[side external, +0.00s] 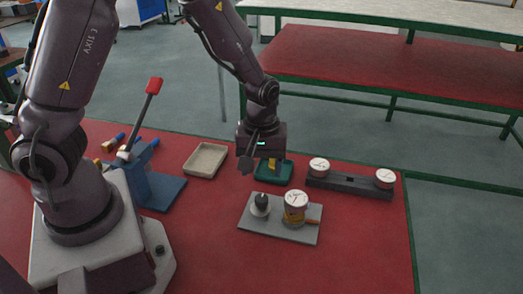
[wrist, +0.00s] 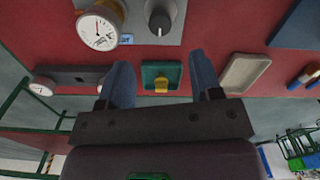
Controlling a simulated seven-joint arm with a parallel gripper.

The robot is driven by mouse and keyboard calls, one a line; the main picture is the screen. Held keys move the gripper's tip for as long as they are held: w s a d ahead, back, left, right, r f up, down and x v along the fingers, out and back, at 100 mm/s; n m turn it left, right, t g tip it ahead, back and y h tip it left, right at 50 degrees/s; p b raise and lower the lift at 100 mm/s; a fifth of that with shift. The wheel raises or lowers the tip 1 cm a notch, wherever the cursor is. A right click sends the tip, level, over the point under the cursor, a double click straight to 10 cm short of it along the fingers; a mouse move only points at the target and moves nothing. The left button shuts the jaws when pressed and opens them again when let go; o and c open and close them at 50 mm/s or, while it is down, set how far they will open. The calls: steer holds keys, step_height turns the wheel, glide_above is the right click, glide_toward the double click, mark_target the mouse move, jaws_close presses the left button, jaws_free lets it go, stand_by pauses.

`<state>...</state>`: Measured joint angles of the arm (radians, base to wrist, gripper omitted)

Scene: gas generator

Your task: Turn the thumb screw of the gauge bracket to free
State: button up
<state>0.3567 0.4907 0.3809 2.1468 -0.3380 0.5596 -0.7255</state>
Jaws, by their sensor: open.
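The gauge bracket appears to be the brass-coloured fitting (side external: 293,217) around the white-faced gauge (side external: 296,199) on a grey plate (side external: 268,231). An orange piece (side external: 312,222) sticks out to its right; I cannot tell whether it is the thumb screw. A black knob (side external: 261,200) stands left of the gauge. In the wrist view the gauge (wrist: 101,25) and knob (wrist: 159,18) are at the top, with a blue tag (wrist: 127,40) beside the gauge. My gripper (side external: 258,162) is open, behind the plate near the green tray; its fingers (wrist: 160,62) appear apart and empty.
A green tray (side external: 260,177) holds a yellow piece (wrist: 161,86). A beige tray (side external: 205,160) is left of it. A dark bar with two gauges (side external: 350,185) lies right. A blue stand with a red-tipped lever (side external: 153,86) is left. Red table is clear in front.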

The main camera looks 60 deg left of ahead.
step_height(320, 180, up, 4)
steer(key=shift+r, duration=0.1)
stand_by(0.4)
steer(key=s+r+m+t, duration=0.5)
steer(key=s+r+m, duration=0.6)
steer(key=r, duration=0.6)
steer(key=s, duration=0.2)
steer(key=shift+s+a+r+t, duration=0.3)
steer(key=shift+s+a+r, duration=0.1)
